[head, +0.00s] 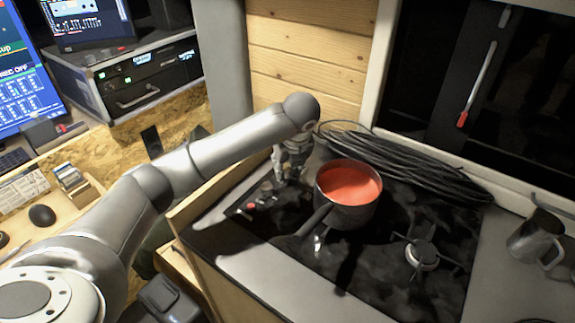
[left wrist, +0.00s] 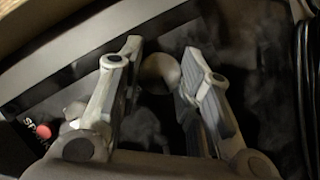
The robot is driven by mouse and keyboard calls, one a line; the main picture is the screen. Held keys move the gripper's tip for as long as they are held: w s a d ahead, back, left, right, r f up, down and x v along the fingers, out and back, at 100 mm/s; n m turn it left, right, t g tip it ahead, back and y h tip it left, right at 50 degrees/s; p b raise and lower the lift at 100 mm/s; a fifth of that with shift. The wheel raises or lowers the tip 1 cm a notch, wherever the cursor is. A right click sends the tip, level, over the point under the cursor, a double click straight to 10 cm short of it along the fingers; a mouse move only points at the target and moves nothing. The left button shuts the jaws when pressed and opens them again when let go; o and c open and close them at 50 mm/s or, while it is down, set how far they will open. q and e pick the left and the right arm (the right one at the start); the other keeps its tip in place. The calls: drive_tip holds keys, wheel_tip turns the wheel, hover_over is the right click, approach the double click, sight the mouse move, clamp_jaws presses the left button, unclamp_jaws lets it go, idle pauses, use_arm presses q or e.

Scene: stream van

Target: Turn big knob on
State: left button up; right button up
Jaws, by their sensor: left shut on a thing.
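The black stovetop (head: 455,215) lies on the grey counter. My left gripper (head: 291,174) reaches down at its back left corner, beside the pot. In the left wrist view, the left gripper's two fingers (left wrist: 160,88) stand on either side of a round, pale big knob (left wrist: 160,70) and are shut on it. The knob is mostly hidden by my gripper in the head view. A smaller pale knob (left wrist: 75,110) and a red dot (left wrist: 43,130) show left of the fingers. My right gripper is not in view.
A dark pot (head: 345,208) with red contents stands on the stove, close right of my gripper, its handle pointing front left. A coiled black cable (head: 410,170) lies behind it. A metal mug (head: 537,240) stands at the right. An empty burner (head: 422,254) is at front right.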

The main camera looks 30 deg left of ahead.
use_arm(q)
drive_tip(key=o, duration=1)
drive_tip(key=shift+r, duration=0.15)
drive_tip(key=v, duration=1.1)
drive_tip(key=shift+d+r, duration=0.2)
drive_tip(key=shift+r, duration=0.15)
drive_tip(key=shift+s, duration=0.1)
